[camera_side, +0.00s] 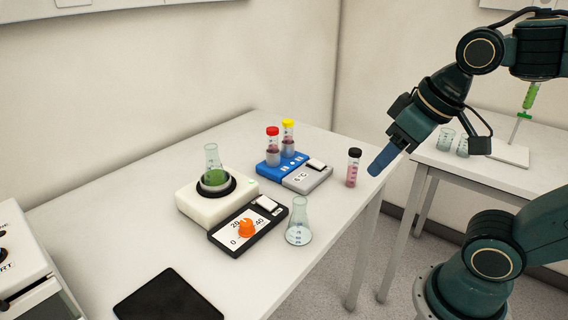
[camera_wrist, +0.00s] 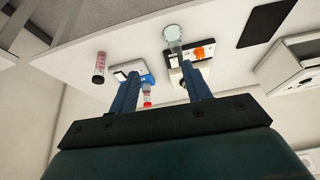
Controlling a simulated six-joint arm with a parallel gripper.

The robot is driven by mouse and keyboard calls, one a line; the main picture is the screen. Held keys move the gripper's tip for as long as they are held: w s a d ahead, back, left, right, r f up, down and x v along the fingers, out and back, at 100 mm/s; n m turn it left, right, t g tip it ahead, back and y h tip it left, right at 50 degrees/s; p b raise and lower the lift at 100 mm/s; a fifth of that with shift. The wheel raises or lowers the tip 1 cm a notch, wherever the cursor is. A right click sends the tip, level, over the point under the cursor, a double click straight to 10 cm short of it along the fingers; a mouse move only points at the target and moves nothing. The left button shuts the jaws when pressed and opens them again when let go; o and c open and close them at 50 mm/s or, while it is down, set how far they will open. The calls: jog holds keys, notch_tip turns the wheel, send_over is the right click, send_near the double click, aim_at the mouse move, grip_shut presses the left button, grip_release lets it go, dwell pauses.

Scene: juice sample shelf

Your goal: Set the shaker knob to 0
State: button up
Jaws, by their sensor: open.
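The shaker (camera_side: 195,205) is a cream box on the white table with a flask of green liquid (camera_side: 213,172) on its round platform. Its black control panel (camera_side: 228,249) lies in front, with a white dial marked 0, 20 and 40. The orange knob (camera_side: 246,228) sits on that dial; its exact setting is too small to read. The knob also shows in the wrist view (camera_wrist: 205,52). My gripper (camera_side: 376,172) is in the air at the table's right edge, well away from the knob. In the wrist view its two fingers (camera_wrist: 160,88) are apart with nothing held between them.
An empty flask (camera_side: 299,222) stands right of the panel. A blue block (camera_side: 272,169) holds red-capped and yellow-capped vials. A black-capped vial (camera_side: 353,168) stands near my gripper. A black pad (camera_side: 168,297) lies at the front. A second table (camera_side: 470,171) is at right.

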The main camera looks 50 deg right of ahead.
jog(key=w+a+r+m+g, duration=0.1)
jog(key=w+a+m+g, duration=0.2)
jog(key=w, duration=0.9)
jog(key=m+g, duration=0.2)
send_over(246, 222)
notch_tip(246, 222, down, 6)
jog(key=shift+f, duration=0.15)
jog(key=shift+f, duration=0.15)
notch_tip(246, 222, down, 14)
jog(key=shift+r, duration=0.25)
jog(key=c, duration=1)
